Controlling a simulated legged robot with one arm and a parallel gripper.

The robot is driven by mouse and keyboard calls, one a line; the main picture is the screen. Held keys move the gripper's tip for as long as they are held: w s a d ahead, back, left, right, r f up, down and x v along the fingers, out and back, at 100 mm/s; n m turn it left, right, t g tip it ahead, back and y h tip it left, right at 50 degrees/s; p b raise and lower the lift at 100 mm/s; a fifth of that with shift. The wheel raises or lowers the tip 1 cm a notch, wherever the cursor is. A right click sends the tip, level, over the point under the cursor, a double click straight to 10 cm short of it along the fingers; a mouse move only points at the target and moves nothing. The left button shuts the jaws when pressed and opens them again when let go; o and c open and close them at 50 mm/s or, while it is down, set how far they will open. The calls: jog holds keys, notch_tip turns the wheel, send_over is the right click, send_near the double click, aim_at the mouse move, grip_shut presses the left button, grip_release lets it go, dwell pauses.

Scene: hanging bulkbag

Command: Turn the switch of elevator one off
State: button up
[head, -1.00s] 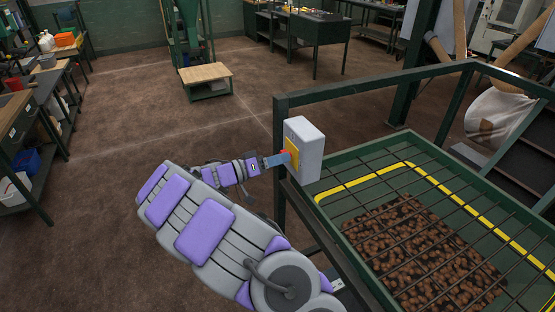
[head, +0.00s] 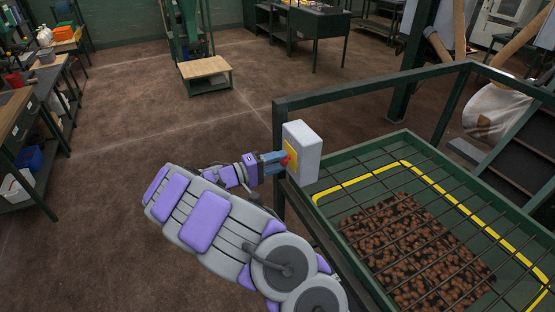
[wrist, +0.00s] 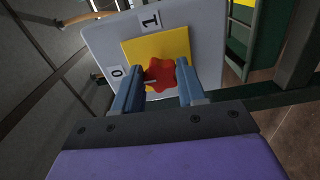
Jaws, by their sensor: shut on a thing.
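The switch is a red lobed knob (wrist: 160,74) on a yellow plate (wrist: 178,42), fixed to a light grey box (head: 307,150) on the green railing. The wrist view shows a "1" label (wrist: 150,20) above the knob and a "0" label (wrist: 116,72) to its left. A small pale mark shows on the knob's lower left; I cannot tell surely where it points. My gripper (wrist: 158,80) has its blue fingers on either side of the knob and is shut on it. In the head view my gripper (head: 283,160) hides part of the plate.
A green railing (head: 370,85) runs beside the box. Behind it is a hopper (head: 352,163) with a dark grid and brown lumps below. The floor (head: 130,115) on the left is clear up to the workbenches (head: 15,115).

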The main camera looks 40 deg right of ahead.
jog(key=shift+w+n, duration=0.15)
jog(key=shift+n, duration=0.25)
jog(key=o, duration=0.9)
jog(key=shift+w+f, duration=0.15)
jog(key=shift+o, duration=0.8)
jog(key=p+v, duration=0.2)
jog(key=v, duration=1.5)
jog(key=shift+a, duration=0.3)
